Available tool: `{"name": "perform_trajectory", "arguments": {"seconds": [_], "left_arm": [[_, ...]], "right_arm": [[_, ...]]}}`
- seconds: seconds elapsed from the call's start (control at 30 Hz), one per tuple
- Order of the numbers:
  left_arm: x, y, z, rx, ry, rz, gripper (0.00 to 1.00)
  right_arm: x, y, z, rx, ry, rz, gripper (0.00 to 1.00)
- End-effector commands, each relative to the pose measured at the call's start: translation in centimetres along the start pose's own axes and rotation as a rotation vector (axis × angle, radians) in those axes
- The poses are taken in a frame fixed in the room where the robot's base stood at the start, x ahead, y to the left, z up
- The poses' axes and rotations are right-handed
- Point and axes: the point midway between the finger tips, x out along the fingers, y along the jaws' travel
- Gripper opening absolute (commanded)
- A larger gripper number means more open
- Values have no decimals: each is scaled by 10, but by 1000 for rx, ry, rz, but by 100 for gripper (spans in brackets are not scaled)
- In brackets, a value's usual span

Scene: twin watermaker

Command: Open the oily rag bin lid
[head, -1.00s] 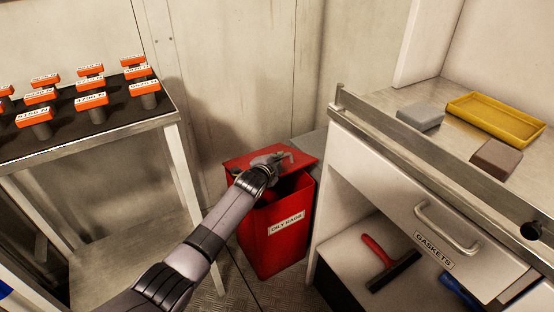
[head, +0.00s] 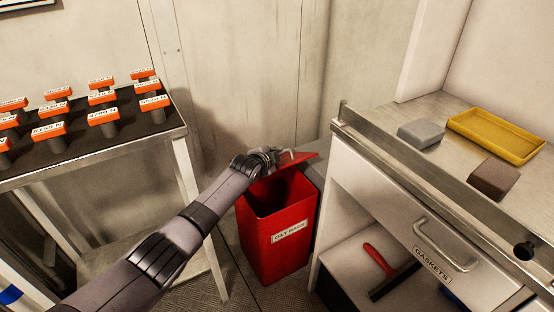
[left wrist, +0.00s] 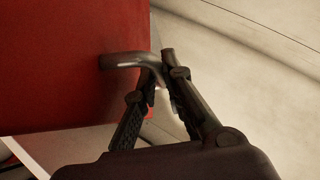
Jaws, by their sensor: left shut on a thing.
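The red oily rag bin (head: 277,238) stands on the floor between the bench and the cabinet, with a white "OILY RAGS" label on its front. Its red lid (head: 298,159) is tilted up at the back, and the bin's dark inside shows. My left gripper (head: 270,158) is at the lid, and my forearm hides part of the bin's left side. In the left wrist view the gripper (left wrist: 160,92) is shut on the metal lid handle (left wrist: 128,61), which stands out from the red lid (left wrist: 70,60). My right gripper is not in view.
A bench (head: 180,132) with several orange-topped labelled pieces stands at the left. At the right is a cabinet with a "GASKETS" drawer (head: 400,210), a rail, a yellow tray (head: 456,128) and two blocks on top. A red-handled tool (head: 377,258) lies on its shelf.

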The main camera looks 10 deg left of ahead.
Motion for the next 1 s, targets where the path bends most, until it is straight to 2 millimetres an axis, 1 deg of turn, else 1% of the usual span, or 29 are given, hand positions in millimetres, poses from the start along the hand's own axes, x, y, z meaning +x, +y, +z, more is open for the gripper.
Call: {"name": "perform_trajectory", "arguments": {"seconds": [0.03, 0.3, 0.77, 0.8, 0.93, 1.0], "left_arm": [[0, -5, 0, 2, 1, -5, 0], [0, -13, 0, 2, 1, -5, 0], [0, -15, 0, 2, 2, -5, 0], [0, -15, 0, 2, 2, -5, 10], [0, -14, 0, 2, 2, -4, 18], [0, -14, 0, 1, 2, -4, 18]], "right_arm": [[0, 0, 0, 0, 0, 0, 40], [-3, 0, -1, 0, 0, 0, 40], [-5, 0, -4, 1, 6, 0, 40], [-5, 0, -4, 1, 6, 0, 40], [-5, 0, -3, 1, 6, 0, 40], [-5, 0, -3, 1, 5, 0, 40]]}}
